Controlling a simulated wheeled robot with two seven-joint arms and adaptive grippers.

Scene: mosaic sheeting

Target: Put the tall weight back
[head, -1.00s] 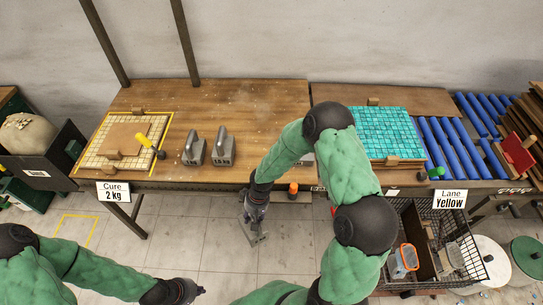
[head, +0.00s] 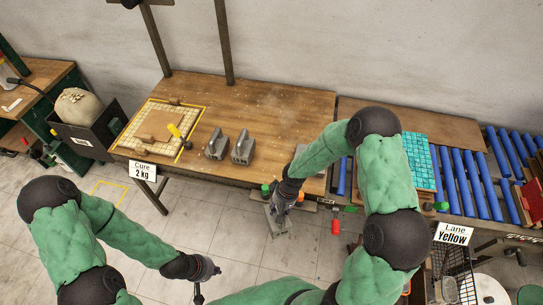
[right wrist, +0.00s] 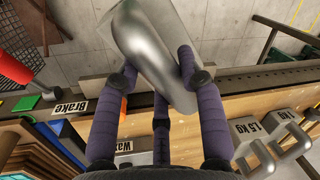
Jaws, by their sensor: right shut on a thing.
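My right gripper (head: 283,205) is shut on a tall grey metal weight (head: 277,224), held over the floor in front of the bench. In the right wrist view the weight (right wrist: 150,40) fills the top middle between purple fingers; no label on it is readable. Two shorter grey weights with handles, one (head: 216,145) and another (head: 243,148), stand side by side on the wooden bench (head: 285,105). The right wrist view shows their labels, 1.5 kg (right wrist: 252,136) and 1 kg (right wrist: 287,124). My left gripper (head: 208,283) is open and empty low over the floor.
A tiled sheet (head: 150,117) with a board and yellow-handled tool lies left on the bench, above a "Cure 2 kg" sign (head: 143,171). A turquoise mosaic sheet (head: 420,160) and blue rollers (head: 462,175) are at right. Bench space right of the two weights is clear.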

